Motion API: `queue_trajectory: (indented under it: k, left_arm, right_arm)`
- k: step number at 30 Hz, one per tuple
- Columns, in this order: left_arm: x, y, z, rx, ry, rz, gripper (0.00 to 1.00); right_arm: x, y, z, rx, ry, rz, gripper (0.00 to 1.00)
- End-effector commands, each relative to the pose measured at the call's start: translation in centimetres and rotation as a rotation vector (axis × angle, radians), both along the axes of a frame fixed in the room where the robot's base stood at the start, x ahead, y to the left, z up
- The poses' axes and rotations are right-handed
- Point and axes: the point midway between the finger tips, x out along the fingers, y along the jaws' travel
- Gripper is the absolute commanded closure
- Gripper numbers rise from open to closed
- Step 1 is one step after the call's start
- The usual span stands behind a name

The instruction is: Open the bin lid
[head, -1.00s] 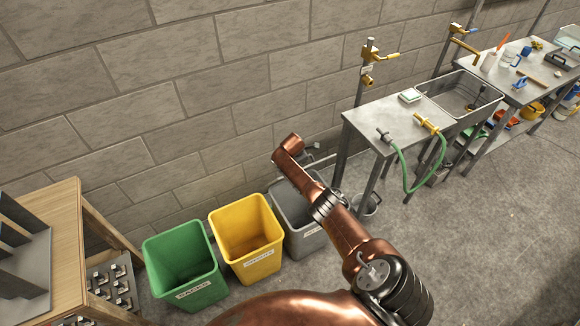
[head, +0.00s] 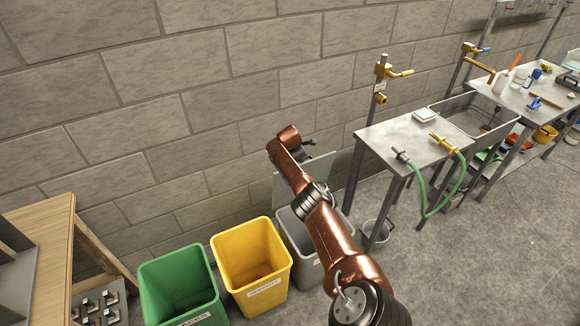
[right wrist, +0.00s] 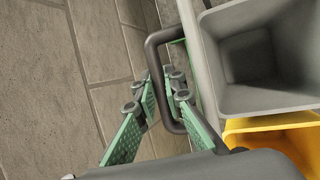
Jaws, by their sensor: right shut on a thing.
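The grey bin (head: 303,250) stands at the right end of a row of three by the wall, partly hidden by my right arm. Its grey lid (head: 320,172) stands raised at the bin's back, near the wall. In the right wrist view the lid (right wrist: 195,70) shows nearly edge-on, beside the bin's open, empty-looking inside (right wrist: 265,55). A dark bar handle (right wrist: 154,52) sticks out from the lid. My right gripper (right wrist: 168,95), with green finger pads, is shut on this handle. In the head view it (head: 307,143) is small beside the lid's top. My left gripper is out of view.
A yellow bin (head: 250,255) and a green bin (head: 178,285) stand left of the grey one. A wooden table (head: 45,225) is at the far left. A metal sink table (head: 400,140) with a green hose and a bucket (head: 376,232) stand to the right. The right floor is open.

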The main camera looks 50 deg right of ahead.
Motion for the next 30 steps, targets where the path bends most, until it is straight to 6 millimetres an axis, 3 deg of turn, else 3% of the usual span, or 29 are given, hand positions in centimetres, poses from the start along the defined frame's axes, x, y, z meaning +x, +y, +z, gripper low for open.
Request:
queue_trajectory:
  k: [15, 16, 18, 30]
  left_arm:
    - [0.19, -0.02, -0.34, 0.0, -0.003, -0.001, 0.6]
    - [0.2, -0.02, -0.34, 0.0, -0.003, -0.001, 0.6]
    - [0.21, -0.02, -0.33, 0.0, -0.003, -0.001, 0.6]
    - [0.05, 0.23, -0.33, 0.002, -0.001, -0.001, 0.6]
  right_arm:
    - [-0.24, -0.76, 0.27, -0.003, -0.003, -0.008, 1.0]
    - [-0.24, -0.76, 0.27, -0.003, -0.003, -0.008, 0.89]
    - [-0.24, -0.73, 0.25, -0.003, -0.003, -0.007, 0.84]
    - [-0.17, -0.47, 0.27, -0.001, 0.0, -0.005, 0.84]
